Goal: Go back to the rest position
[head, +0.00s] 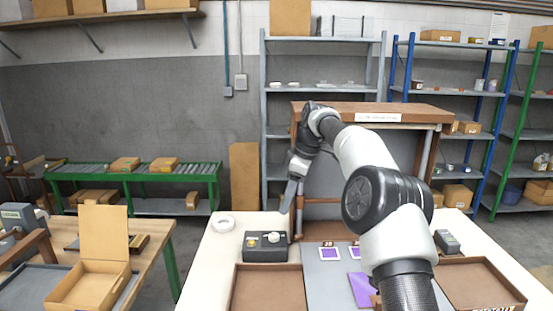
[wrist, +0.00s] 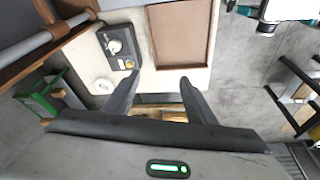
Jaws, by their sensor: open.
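My gripper (wrist: 158,88) is open in the wrist view, with its two dark fingers apart and nothing between them. In the head view my gripper (head: 287,196) hangs at the end of my raised arm, above the back of the white table (head: 215,262). A dark box with knobs (head: 265,247) stands on the table below and left of it, and also shows in the wrist view (wrist: 119,46) beyond the left finger. The buffing brush cannot be made out in either view.
A brown tray (head: 268,290) lies at the table's front, another brown tray (head: 478,283) at the right. Purple-marked cards (head: 328,254) lie on a grey mat between them. A white tape roll (head: 223,224) sits at the back left. A wooden cabinet frame (head: 440,117) stands behind my arm.

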